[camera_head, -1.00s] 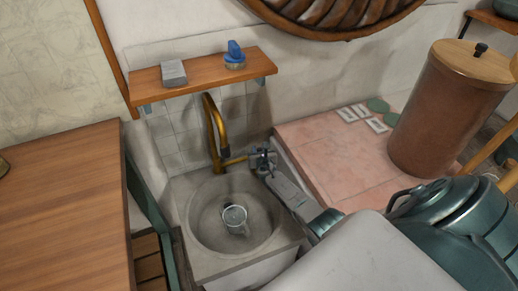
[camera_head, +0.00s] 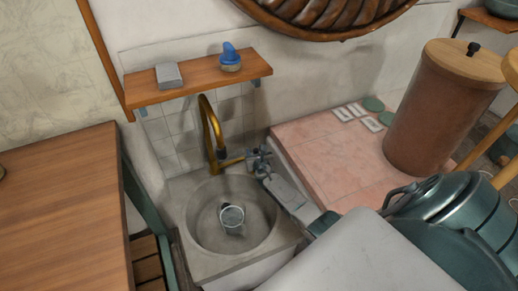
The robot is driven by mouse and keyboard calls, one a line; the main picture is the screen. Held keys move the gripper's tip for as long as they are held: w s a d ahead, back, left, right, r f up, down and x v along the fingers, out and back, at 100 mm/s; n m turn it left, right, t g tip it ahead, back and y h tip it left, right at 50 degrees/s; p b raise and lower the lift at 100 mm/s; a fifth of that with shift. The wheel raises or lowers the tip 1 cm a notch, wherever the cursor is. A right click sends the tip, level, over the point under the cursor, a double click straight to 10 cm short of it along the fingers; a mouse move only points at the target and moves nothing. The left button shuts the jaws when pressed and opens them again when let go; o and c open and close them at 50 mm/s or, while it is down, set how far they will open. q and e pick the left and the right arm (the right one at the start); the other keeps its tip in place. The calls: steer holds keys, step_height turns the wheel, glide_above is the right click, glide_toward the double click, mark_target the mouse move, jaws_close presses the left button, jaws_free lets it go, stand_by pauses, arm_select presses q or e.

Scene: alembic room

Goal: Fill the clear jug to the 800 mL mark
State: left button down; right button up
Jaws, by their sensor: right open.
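The clear jug (camera_head: 232,216) stands in the round basin of the stone sink (camera_head: 204,237). It is small in the view, and its marks and water level cannot be read. The brass tap (camera_head: 208,128) rises behind the basin, with its spout over the basin's back part. My right gripper (camera_head: 260,158) is at the tap's side handle, at the right end of the brass side piece. Its fingers are open around or beside the handle; I cannot tell which. No water stream is clearly visible. My left gripper is out of the picture.
A wooden shelf (camera_head: 200,82) above the tap holds a grey block (camera_head: 169,75) and a blue-topped brush (camera_head: 230,57). A wooden counter (camera_head: 60,210) lies left. A pink tiled counter (camera_head: 330,160) with a lidded brown canister (camera_head: 430,115) lies right.

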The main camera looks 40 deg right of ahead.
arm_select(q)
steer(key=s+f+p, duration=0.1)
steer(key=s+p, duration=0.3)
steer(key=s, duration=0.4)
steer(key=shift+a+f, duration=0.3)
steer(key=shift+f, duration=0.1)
arm_select(e)
steer(key=v, duration=0.9)
steer(key=shift+s, duration=0.2)
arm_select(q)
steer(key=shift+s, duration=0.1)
arm_select(e)
steer(key=shift+a+r, duration=0.1)
steer(key=shift+r, duration=0.05)
